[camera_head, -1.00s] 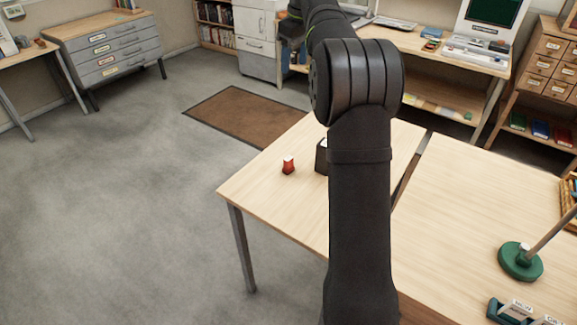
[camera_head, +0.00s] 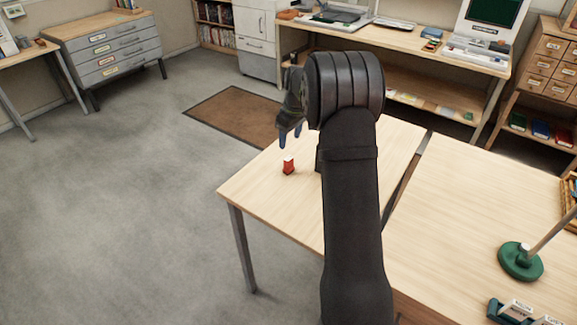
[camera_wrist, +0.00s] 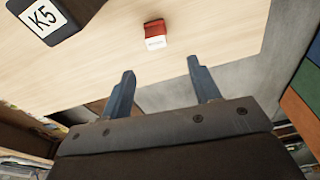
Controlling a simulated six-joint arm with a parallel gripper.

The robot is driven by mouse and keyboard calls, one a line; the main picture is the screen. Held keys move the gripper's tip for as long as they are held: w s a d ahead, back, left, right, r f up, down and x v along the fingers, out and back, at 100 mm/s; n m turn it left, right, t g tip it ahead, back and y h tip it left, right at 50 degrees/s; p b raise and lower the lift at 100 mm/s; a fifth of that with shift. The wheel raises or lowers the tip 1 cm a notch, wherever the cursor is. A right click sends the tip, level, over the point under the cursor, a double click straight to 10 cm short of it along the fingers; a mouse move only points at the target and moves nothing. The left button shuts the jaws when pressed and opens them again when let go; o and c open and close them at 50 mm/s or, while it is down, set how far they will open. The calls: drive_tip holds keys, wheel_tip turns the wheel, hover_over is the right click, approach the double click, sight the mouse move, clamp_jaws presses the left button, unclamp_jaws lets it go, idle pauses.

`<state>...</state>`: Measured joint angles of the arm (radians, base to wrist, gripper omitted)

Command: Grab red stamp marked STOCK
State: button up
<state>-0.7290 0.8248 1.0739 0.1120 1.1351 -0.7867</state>
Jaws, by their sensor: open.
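The red stamp (camera_head: 288,167) stands upright near the left part of the wooden table in the head view. In the wrist view the red stamp (camera_wrist: 155,34) shows a red body and a white face with small red lettering that is too small to read surely. My gripper (camera_head: 290,141) is above the stamp in the head view, and its fingers are apart. In the wrist view my gripper (camera_wrist: 161,80) is open and empty, with the stamp beyond the fingertips, apart from them and roughly midway between them.
A green lamp base (camera_head: 520,261) stands at the right. The table (camera_head: 262,192) has free room around the stamp.

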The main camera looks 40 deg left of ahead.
sight(289, 158)
drive_tip(key=f, duration=0.4)
drive_tip(key=a+f, duration=0.1)
drive_tip(key=shift+f, duration=0.4)
drive_tip(key=f, duration=0.5)
drive_tip(key=shift+w+a+f, duration=0.1)
drive_tip(key=shift+w, duration=0.25)
drive_tip(key=c, duration=1.1)
